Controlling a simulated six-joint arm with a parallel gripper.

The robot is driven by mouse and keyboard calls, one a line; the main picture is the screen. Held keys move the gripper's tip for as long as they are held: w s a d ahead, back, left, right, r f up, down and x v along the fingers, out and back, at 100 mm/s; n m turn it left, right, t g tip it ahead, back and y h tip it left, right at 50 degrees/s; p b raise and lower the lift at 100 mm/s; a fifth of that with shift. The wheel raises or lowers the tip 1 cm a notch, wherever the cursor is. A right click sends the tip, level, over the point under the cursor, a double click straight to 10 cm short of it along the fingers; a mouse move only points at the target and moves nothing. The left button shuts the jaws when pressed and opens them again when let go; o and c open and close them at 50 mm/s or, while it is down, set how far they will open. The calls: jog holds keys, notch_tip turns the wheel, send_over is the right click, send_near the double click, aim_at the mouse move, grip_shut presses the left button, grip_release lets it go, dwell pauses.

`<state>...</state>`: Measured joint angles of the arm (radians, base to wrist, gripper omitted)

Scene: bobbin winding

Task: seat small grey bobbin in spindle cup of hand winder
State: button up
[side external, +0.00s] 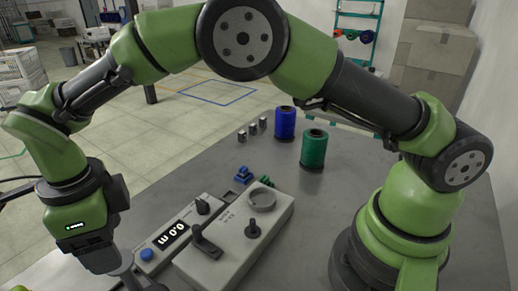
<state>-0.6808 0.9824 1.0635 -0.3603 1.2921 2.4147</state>
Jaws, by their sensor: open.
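Three small grey bobbins (253,129) stand in a short row on the table, left of the blue spool. The hand winder (222,262) is a light grey box at the front middle. It has a round raised cup (262,199) at its far end, a dark upright knob (253,228) and a black crank handle (206,241). The cup looks empty. My gripper (123,274) is at the lower left, pointing down beside the winder, left of its display unit. It is open; its fingertips are cut off by the bottom edge. I see no bobbin at it.
A display unit (172,236) reading 0.0 m, with a blue button (147,254) and black knob (203,206), lies along the winder's left side. A blue spool (285,122) and a green spool (314,149) stand behind. Small blue (243,174) and green pieces lie between.

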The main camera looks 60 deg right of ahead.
jog(key=shift+f, duration=2.4)
jog(key=c, duration=0.6)
jog(key=shift+r, duration=2.5)
